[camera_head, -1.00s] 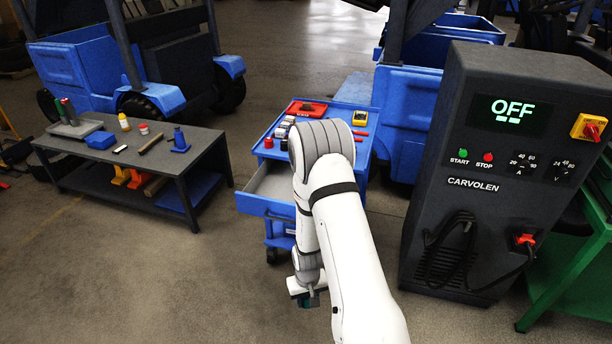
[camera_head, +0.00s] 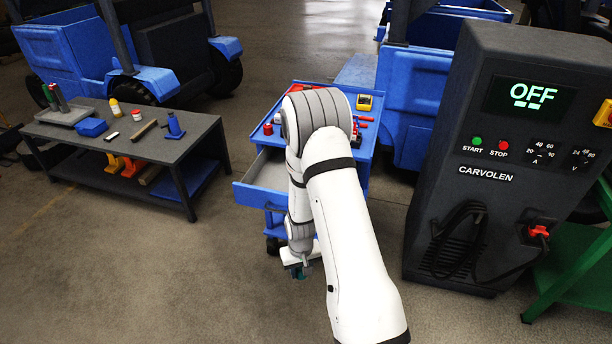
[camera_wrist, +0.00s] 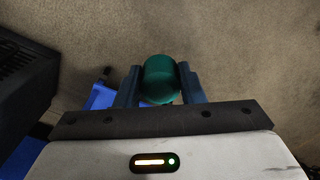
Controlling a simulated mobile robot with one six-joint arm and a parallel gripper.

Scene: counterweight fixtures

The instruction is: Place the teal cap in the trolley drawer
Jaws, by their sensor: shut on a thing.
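The teal cap (camera_wrist: 160,79) is held between the two fingers of my gripper (camera_wrist: 160,88) in the wrist view, with bare floor beyond it. In the head view my gripper (camera_head: 299,270) hangs low, in front of the blue trolley (camera_head: 330,165) and below its drawer level. Only a small dark teal bit of the cap shows there. The trolley drawer (camera_head: 262,186) is pulled open toward the left front. Its grey inside is partly visible and looks empty; my arm covers its right part.
Tools and small items lie on the trolley top, including a yellow meter (camera_head: 364,102). A dark workbench (camera_head: 185,150) with several items stands at left. The dark CARVOLEN cabinet (camera_head: 480,220) stands close at right. Floor between bench and trolley is clear.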

